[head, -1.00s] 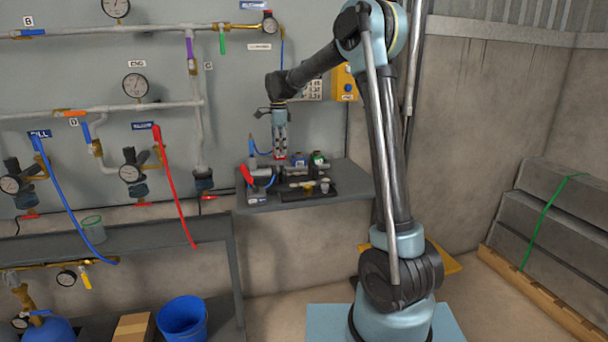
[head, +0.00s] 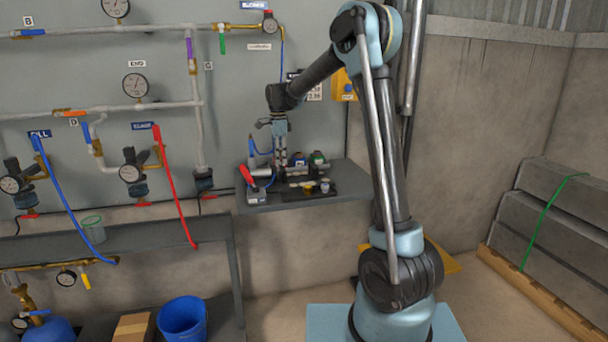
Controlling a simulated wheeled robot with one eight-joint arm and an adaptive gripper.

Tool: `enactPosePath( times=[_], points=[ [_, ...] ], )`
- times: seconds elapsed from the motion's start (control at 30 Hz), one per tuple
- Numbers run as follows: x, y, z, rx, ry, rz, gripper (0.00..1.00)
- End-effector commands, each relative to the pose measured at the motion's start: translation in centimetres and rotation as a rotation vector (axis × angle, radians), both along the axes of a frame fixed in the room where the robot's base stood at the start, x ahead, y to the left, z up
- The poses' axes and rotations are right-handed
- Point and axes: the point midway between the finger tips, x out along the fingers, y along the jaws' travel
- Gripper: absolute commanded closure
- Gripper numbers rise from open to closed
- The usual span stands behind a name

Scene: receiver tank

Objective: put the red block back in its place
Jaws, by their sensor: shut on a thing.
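My gripper (head: 281,163) points straight down over the small grey shelf on the wall, low among the items there. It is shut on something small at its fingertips. A red bit showed at the tips a second ago, so I take it to be the red block. The block is too small and hidden to make out clearly now. Its place cannot be told apart among the items. A dark tray (head: 322,195) lies on the shelf, to the right of and in front of the fingertips.
A red-handled device (head: 247,177) stands at the shelf's left, close to the gripper. Small blue and green items (head: 318,158) stand just right of the fingers. A yellow item (head: 308,187) and a pale one sit on the tray. The shelf's right front (head: 355,190) is bare.

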Motion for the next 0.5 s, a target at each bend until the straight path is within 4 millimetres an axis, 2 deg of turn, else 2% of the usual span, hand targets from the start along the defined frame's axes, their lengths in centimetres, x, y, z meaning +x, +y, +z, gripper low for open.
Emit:
enactPosePath(
  times=[0.33, 0.37, 0.43, 0.5],
  points=[
    [0.01, 0.0, -0.24, 0.0, 0.0, 0.0, 0.87],
    [0.01, 0.0, -0.24, 0.0, 0.0, 0.0, 0.54],
    [0.01, 0.0, -0.24, 0.0, 0.0, 0.0, 0.38],
    [0.01, 0.0, -0.24, 0.0, 0.0, 0.0, 0.35]
  ],
)
